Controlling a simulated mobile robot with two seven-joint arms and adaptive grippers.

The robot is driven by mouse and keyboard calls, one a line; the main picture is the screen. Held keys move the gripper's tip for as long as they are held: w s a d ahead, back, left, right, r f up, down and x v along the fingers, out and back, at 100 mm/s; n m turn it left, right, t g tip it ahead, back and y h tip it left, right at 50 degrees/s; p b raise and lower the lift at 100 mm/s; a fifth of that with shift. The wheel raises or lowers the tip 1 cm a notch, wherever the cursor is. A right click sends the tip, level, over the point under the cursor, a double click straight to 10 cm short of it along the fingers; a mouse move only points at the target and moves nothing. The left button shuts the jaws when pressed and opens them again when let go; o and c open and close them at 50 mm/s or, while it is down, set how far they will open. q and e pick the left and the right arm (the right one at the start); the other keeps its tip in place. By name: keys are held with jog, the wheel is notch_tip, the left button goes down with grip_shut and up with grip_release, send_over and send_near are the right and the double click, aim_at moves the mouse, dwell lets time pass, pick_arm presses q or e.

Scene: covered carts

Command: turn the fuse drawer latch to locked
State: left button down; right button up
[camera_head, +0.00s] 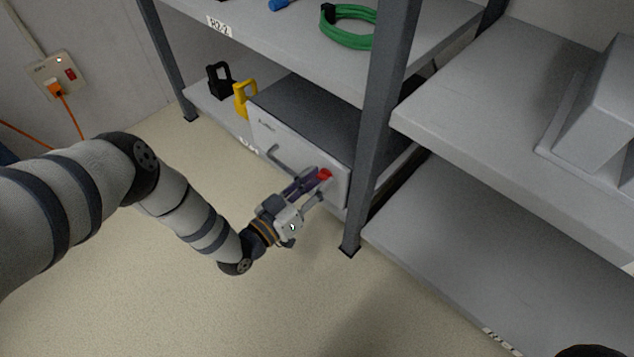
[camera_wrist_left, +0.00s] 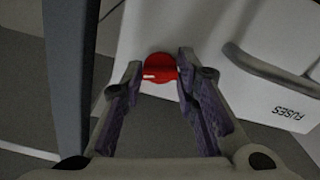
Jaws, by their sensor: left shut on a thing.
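The fuse drawer (camera_head: 262,133) is the light front of a grey box on the lower shelf; its FUSES label shows in the left wrist view. A red latch knob (camera_head: 325,174) sits near the right end of the drawer front. In the left wrist view the red latch (camera_wrist_left: 160,67) has a small white mark on its left part. My left gripper (camera_head: 318,181) is at the latch, its fingers on either side of it and shut on it. The fingertips hide part of the latch's edges. My right gripper is not in view.
The drawer's bar handle (camera_head: 285,160) is left of the latch. A grey shelf post (camera_head: 375,130) stands close to the right of the drawer. Yellow (camera_head: 243,97) and black (camera_head: 219,80) objects stand at the left on the lower shelf. The floor in front is clear.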

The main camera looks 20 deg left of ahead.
pick_arm(q)
jog(key=shift+d+n+b, duration=0.1)
jog(key=shift+n+b, duration=1.55)
jog(key=shift+n, duration=5.25)
jog(key=shift+r+n, duration=0.1)
jog(key=shift+n, duration=0.2)
jog(key=c, duration=1.2)
grip_release()
jog(key=shift+c, duration=0.2)
jog(key=v, duration=1.2)
